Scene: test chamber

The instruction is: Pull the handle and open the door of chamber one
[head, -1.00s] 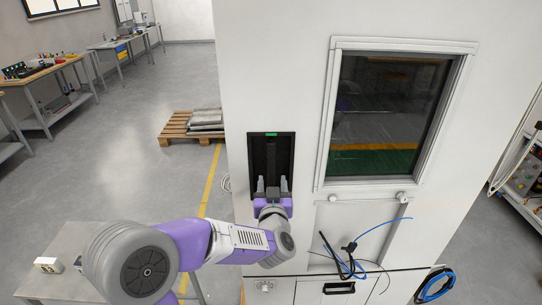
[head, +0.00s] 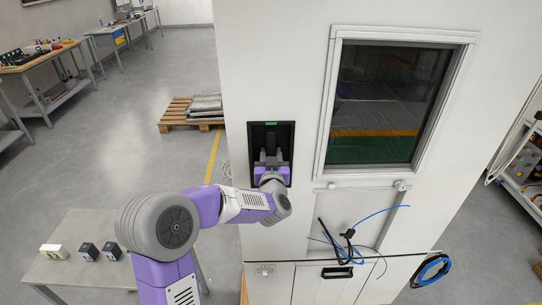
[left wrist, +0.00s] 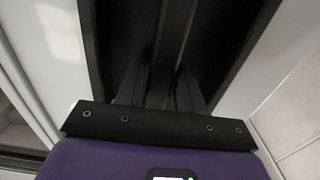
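The chamber's door handle is a dark vertical bar (head: 270,143) in a black recessed panel (head: 287,131) with a green light at its top. The panel is set in the white chamber front (head: 270,75), left of the window (head: 385,105). My left gripper (head: 271,156) reaches into the recess. Its two fingers stand apart, one on each side of the bar. The left wrist view shows the fingers (left wrist: 160,88) inside the dark recess around the bar; whether they touch it is too dark to tell. I see no open gap at the door. My right gripper is out of view.
A grey table (head: 75,272) with small boxes stands at the lower left. A pallet (head: 180,115) lies on the floor behind. Below the window are a ledge, loose cables (head: 345,245) and a cabinet (head: 320,285). A shelf cart (head: 525,170) stands at right.

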